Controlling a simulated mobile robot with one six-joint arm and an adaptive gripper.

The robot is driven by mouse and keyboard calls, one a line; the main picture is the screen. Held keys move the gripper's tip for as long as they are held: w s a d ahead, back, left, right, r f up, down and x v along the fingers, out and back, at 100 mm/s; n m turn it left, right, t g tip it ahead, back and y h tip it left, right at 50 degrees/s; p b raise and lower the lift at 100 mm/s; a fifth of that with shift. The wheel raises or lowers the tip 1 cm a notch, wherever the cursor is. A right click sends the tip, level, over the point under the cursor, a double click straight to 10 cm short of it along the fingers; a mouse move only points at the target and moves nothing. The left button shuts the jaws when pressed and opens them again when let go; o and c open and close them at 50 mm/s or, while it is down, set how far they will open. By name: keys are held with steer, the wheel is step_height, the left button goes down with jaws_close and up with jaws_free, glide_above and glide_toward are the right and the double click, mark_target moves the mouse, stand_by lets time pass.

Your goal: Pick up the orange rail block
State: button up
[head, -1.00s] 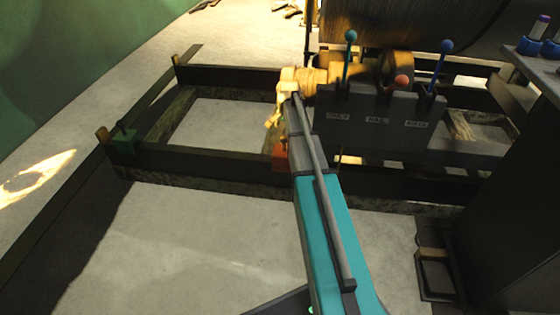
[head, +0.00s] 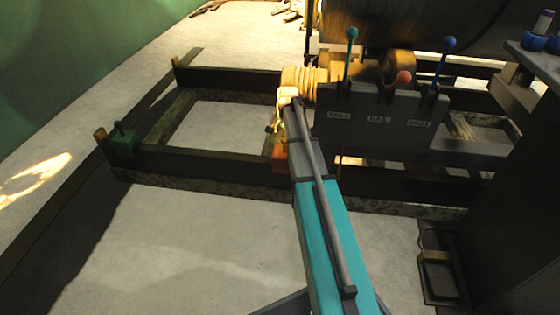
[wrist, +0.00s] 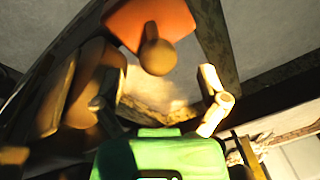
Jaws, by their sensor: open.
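The orange rail block (head: 279,162) sits on the dark front rail in the head view, partly hidden behind my arm. In the wrist view the orange block (wrist: 150,20) is at the top, with a round brown knob (wrist: 157,56) on its near side. My gripper (wrist: 160,92) is open, with one finger to the left and one to the right below the knob. The knob lies beyond the fingers, and nothing is held. In the head view my gripper (head: 275,131) hangs just above the block; its fingertips are small and hard to make out there.
A green block (head: 123,144) sits at the left end of the same rail (head: 210,163). A grey console (head: 378,122) with teal, orange and blue levers stands close to the right of my gripper. A large drum (head: 400,25) is behind it. The floor in front is clear.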

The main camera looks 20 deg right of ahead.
mark_target(284, 140)
steer(key=shift+w+f+b, duration=0.15)
steer(key=shift+f+b, duration=0.55)
steer(key=shift+f, duration=0.15)
steer(key=shift+w+f+b, duration=0.1)
steer(key=shift+f+b, duration=0.55)
steer(key=shift+f, duration=0.2)
jaws_close()
